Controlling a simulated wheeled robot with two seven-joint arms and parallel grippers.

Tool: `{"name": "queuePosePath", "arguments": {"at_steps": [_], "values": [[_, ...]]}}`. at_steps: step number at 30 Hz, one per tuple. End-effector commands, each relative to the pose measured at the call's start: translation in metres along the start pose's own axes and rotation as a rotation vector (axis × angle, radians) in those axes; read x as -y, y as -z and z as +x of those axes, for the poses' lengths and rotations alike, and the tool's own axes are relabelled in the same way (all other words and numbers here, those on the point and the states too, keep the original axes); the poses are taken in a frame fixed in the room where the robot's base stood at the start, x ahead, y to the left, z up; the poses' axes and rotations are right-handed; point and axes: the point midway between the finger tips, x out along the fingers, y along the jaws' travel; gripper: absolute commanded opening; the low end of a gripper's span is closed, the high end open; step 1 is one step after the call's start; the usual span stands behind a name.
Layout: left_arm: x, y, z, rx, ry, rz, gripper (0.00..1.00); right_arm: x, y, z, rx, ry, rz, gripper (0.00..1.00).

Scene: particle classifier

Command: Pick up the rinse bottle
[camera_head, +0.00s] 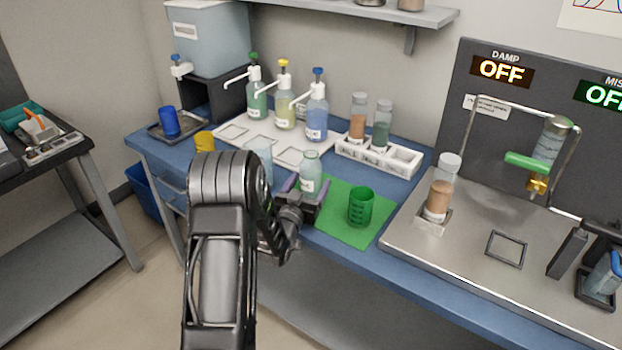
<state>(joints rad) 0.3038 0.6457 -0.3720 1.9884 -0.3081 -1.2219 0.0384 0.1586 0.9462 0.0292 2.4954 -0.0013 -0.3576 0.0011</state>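The task's rinse bottle is not clearly marked. A small pale-green bottle (309,178) with a white label stands upright at the back left of the green mat. My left gripper (307,186) reaches low toward it, with one finger to each side and what look like small gaps. The gripper looks open; the bottle's base is partly hidden by it. Pump bottles with green (257,103), yellow (285,112) and blue (317,120) tops stand behind on a white tray. I cannot make out my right gripper.
A green cup (361,207) stands on the green mat (340,228), right of the bottle. A clear beaker (261,152) and yellow cup (204,141) are to the left. A white rack (402,160) holds two vials. A steel tray (470,250) fills the bench's right.

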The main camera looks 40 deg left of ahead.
Motion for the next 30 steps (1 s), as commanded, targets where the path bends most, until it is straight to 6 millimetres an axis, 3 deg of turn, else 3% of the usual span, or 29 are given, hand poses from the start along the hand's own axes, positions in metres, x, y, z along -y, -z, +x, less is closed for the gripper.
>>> {"name": "queuePosePath", "arguments": {"at_steps": [26, 30], "values": [[-0.0001, -0.0001, -0.0001, 0.000, 0.000, 0.000, 0.02, 0.0000, 0.0000, 0.0000, 0.000, 0.000, 0.000, 0.76], [-0.0001, 0.0014, 0.0003, -0.003, 0.000, 0.000, 0.00, 0.0000, 0.0000, -0.0001, 0.000, 0.000, 0.000, 0.76]]}}
